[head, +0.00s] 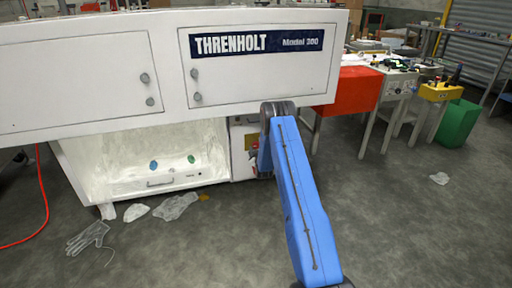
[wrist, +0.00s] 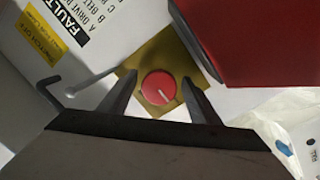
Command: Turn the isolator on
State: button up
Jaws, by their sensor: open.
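A round red knob (wrist: 158,88) with a short white line sits on a yellow square plate (wrist: 127,75) on a white panel in the wrist view. The white line points down and to the right in that picture. My gripper (wrist: 159,80) is open, with one finger on each side of the knob. I cannot tell whether the fingers touch it. In the head view my blue arm reaches to the lower right of the white THRENHOLT machine (head: 160,60).
A grey bent rod (wrist: 75,84) crosses beside the left finger. A dark red block (wrist: 250,40) is close at upper right. A FAULT label (wrist: 85,25) is on the panel. Clear film or gloves (head: 88,237) lie on the floor. A red-sided bench (head: 345,92) stands right.

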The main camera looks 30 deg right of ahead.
jog(key=shift+c, duration=0.4)
jog(key=c, duration=1)
jog(key=shift+m, duration=0.3)
jog(key=m, duration=0.3)
jog(key=shift+m+g, duration=0.3)
jog(key=shift+m, duration=0.1)
jog(key=m+y, duration=0.1)
jog(key=m, duration=0.7)
jog(key=shift+y, duration=0.3)
jog(key=m, duration=0.3)
jog(key=shift+m+y, duration=0.3)
jog(key=shift+m, duration=0.4)
